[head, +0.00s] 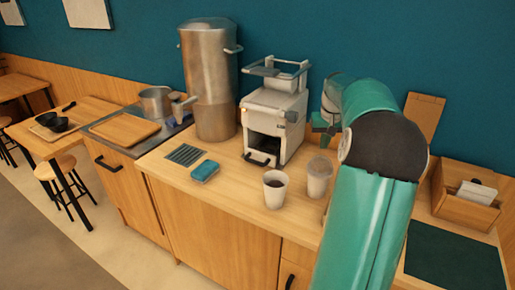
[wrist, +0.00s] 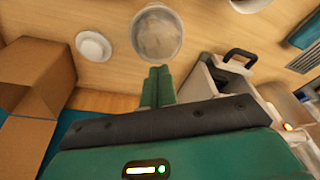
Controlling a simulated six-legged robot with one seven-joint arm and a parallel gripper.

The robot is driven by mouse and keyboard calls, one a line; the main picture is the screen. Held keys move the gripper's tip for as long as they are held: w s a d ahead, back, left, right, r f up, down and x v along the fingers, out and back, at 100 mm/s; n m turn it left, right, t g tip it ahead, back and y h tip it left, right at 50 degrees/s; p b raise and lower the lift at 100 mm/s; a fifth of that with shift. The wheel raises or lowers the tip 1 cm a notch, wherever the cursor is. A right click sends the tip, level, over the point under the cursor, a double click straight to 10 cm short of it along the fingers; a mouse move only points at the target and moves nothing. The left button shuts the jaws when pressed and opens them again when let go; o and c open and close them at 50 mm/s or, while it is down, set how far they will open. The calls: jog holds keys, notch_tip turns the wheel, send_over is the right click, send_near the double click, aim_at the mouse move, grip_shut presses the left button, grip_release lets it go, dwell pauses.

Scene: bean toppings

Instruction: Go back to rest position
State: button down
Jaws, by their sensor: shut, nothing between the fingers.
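My gripper (wrist: 158,86) shows in the wrist view with its two green fingers together and nothing between them. The fingertips point toward a cup with pale contents (wrist: 157,36), with a small gap in the picture. In the head view my green arm stands bent over the right part of the counter (head: 235,190), and the fingertips cannot be made out there. A pale cup (head: 319,178) stands just left of my arm.
A white machine (head: 275,125) and a metal urn (head: 208,85) stand at the back. A blue sponge (head: 205,171) lies near a grate (head: 185,155). Right of my arm are a wooden box (head: 463,210) and a dark green mat (head: 453,262). A small white dish (wrist: 93,46) shows in the wrist view.

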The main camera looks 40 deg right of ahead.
jog(key=w+a+r+n+t, duration=0.15)
jog(key=a+r, duration=0.25)
jog(key=a, duration=1)
jog(key=a+r+n, duration=0.2)
jog(key=a+r, duration=0.1)
jog(key=a, duration=1.2)
jog(key=s+a+f+n+t, duration=0.1)
jog(key=s+a+f+n, duration=0.1)
jog(key=s+a, duration=0.5)
jog(key=s+a+f+n+t+y, duration=0.1)
jog(key=s+a+f+n, duration=0.1)
jog(key=s+a, duration=0.6)
jog(key=a, duration=0.4)
jog(key=shift+s+a+f, duration=0.2)
jog(key=shift+a+f, duration=0.05)
jog(key=shift+a, duration=0.05)
jog(key=shift+d, duration=0.15)
